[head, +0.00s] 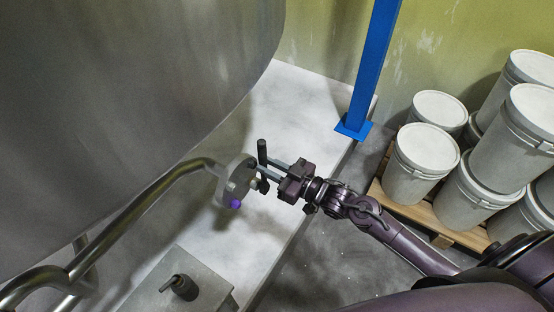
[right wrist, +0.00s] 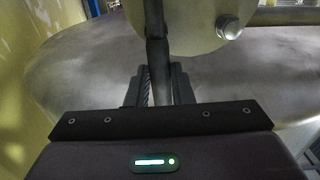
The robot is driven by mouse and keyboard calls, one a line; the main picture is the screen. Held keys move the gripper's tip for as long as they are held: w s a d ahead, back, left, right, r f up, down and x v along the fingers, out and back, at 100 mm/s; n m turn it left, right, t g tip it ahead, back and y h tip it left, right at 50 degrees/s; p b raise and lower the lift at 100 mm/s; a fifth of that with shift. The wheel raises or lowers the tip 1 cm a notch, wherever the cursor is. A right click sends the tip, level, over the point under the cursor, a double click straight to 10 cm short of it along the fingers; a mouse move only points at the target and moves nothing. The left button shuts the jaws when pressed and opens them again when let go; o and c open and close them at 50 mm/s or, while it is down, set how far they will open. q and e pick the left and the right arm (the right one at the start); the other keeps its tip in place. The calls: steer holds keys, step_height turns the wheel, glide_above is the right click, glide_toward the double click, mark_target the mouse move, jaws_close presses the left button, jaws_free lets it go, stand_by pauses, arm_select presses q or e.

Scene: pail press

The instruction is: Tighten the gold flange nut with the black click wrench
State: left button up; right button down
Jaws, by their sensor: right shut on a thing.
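My right gripper (head: 268,172) is shut on the black click wrench (head: 262,152), just right of the pipe flange (head: 237,178). The wrench's dark shaft (right wrist: 155,45) runs up between the fingers (right wrist: 156,86) in the right wrist view, in front of the pale flange (right wrist: 195,22). A purple nut (head: 235,204) sits at the flange's lower edge. A silver-looking nut (right wrist: 230,27) shows on the flange in the right wrist view. I cannot make out the gold nut clearly, nor whether the wrench head touches any nut. My left gripper is not in view.
A large steel tank (head: 130,90) fills the left, with a bent pipe (head: 140,205) leading to the flange. A grey box (head: 215,285) with a dark object (head: 181,287) stands at the bottom. A blue post (head: 372,70) and white pails (head: 425,148) on a pallet stand right.

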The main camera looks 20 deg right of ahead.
steer(key=d+p, duration=0.1)
steer(key=s+d+m, duration=0.1)
steer(key=d, duration=0.1)
steer(key=s+d+m+p, duration=0.1)
steer(key=d, duration=0.1)
steer(key=shift+s+d+f+p, duration=0.1)
steer(key=shift+s+p, duration=0.15)
steer(key=shift+p, duration=0.1)
stand_by(0.4)
